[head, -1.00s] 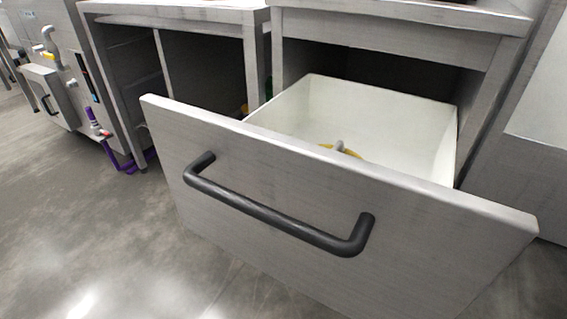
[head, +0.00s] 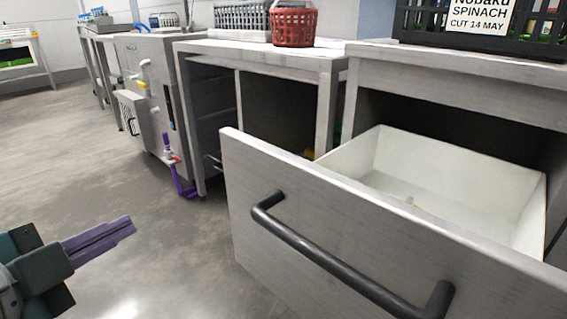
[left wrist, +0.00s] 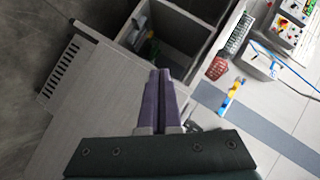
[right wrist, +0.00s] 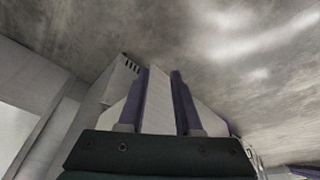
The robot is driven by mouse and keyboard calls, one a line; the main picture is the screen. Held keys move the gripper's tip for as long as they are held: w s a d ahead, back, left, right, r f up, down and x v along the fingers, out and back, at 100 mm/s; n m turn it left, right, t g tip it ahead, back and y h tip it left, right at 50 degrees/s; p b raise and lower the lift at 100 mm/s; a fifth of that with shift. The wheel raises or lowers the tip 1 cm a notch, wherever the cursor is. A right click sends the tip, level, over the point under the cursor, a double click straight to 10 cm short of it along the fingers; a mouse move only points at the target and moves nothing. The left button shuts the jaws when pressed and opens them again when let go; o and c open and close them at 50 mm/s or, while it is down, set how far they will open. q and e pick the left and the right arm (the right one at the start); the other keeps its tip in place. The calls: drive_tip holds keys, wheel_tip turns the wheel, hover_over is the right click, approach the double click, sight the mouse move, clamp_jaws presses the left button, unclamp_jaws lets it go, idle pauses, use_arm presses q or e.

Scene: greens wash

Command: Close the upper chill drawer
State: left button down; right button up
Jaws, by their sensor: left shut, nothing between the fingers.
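The upper chill drawer (head: 385,245) stands pulled well out of its grey cabinet in the head view. It has a flat grey front, a dark bar handle (head: 335,265) and a white inner bin (head: 450,165). Something small and pale lies in the bin, partly hidden by the front. My left gripper (head: 130,228) is at the lower left of the head view, over the floor, apart from the drawer front. Its purple fingers are together and empty in the left wrist view (left wrist: 160,75). My right gripper (right wrist: 161,72) shows only in the right wrist view, fingers apart, with nothing visibly held.
A red basket (head: 294,27) stands on the counter left of the drawer cabinet. A black crate with a spinach label (head: 478,14) stands above the drawer. Purple piping (head: 178,178) runs by the neighbouring unit. The floor (head: 90,165) left of the drawer is clear.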

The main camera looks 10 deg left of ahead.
use_arm(q)
wheel_tip(320, 180, up, 2)
drive_tip(key=d+m+t+h, duration=0.1)
drive_tip(key=m+t+h, duration=0.1)
drive_tip(key=m+h, duration=0.55)
drive_tip(key=m+h+b, duration=0.2)
drive_tip(key=m+b, duration=0.2)
drive_tip(key=m, duration=0.1)
approach(243, 166)
drive_tip(key=shift+g+y, duration=0.25)
drive_tip(key=shift+g, duration=0.05)
drive_tip(key=x, duration=0.7)
drive_tip(key=shift+s+r, duration=0.1)
drive_tip(key=shift+r, duration=0.25)
